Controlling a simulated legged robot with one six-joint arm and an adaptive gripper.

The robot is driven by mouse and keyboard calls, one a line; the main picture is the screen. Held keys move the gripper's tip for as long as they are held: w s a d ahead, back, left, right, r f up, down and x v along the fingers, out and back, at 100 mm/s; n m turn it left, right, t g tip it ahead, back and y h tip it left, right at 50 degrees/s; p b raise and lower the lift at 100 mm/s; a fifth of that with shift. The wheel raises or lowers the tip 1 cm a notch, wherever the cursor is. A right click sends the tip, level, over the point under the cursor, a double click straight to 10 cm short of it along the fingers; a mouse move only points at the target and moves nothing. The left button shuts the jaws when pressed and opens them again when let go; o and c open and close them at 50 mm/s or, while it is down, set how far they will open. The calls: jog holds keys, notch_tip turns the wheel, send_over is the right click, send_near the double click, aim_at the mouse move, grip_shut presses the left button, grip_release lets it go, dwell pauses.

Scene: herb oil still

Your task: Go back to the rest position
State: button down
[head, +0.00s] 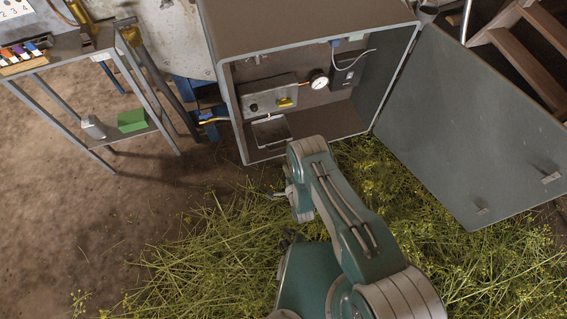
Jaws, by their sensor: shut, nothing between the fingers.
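My teal arm rises from the bottom of the head view and reaches up toward the open cabinet. My gripper (281,193) shows only in part at the left of the arm's far end, small and mostly hidden behind the wrist. It is shut and holds nothing. It is over the cut herbs, in front of and below the cabinet's lower front edge, apart from the controls inside.
The grey cabinet (247,140) stands open, with a control box (270,97), a gauge (319,82) and a small tray-like flap (271,132) inside. Its door (470,125) swings out right. A metal table (70,45) stands left. Herbs (200,255) cover the floor; bare ground lies left.

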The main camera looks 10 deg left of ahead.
jog(key=v, duration=0.5)
jog(key=shift+d, duration=0.25)
jog(key=shift+a, duration=0.1)
